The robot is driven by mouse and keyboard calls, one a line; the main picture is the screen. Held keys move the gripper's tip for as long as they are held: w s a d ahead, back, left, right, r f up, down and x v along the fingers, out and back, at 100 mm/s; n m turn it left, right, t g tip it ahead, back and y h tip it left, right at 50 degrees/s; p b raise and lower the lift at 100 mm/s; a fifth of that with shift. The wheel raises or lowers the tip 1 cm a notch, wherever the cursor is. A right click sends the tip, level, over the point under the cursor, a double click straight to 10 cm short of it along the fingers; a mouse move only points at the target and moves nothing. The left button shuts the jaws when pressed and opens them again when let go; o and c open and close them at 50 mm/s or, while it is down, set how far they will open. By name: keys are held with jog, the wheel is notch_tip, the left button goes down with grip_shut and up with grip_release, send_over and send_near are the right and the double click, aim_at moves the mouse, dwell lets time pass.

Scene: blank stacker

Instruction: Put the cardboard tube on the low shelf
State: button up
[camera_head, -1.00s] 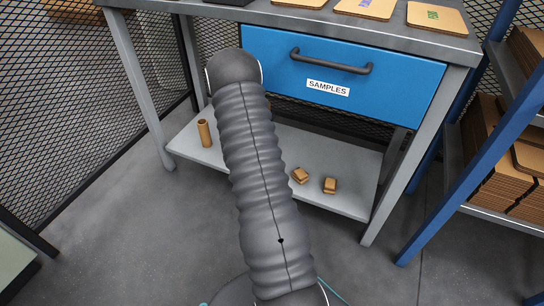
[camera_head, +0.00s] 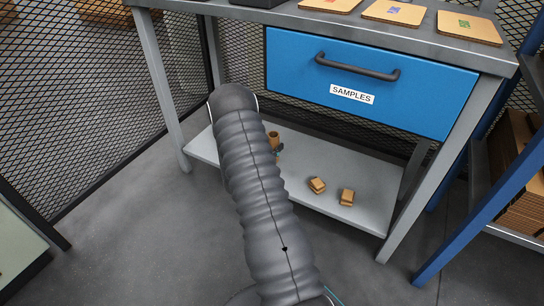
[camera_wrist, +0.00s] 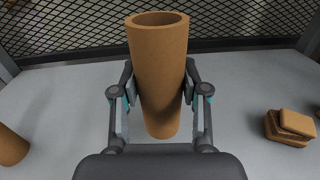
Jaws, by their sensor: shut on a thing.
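A brown cardboard tube (camera_wrist: 160,75) stands upright between the fingers of my gripper (camera_wrist: 160,88) in the wrist view. My gripper is shut on it, one finger on each side. In the head view the tube's top (camera_head: 273,137) shows just right of my arm, with part of my gripper (camera_head: 279,149) beside it. The tube is over the low shelf (camera_head: 330,213), which is grey (camera_wrist: 255,85). I cannot tell whether its lower end touches the shelf.
Small brown blocks (camera_head: 317,185) (camera_head: 347,197) lie on the shelf's right part; they show at right in the wrist view (camera_wrist: 290,125). Another brown round piece (camera_wrist: 11,147) is at the wrist view's left edge. A blue drawer (camera_head: 370,85) hangs above; mesh (camera_head: 110,75) stands at left.

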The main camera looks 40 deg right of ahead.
jog(key=shift+w+a+f, duration=0.1)
jog(key=shift+a+f, duration=0.15)
jog(key=shift+f, duration=0.15)
jog(key=shift+f+b, duration=0.4)
jog(key=shift+f, duration=1.3)
jog(key=shift+f, duration=0.2)
jog(key=o, duration=1)
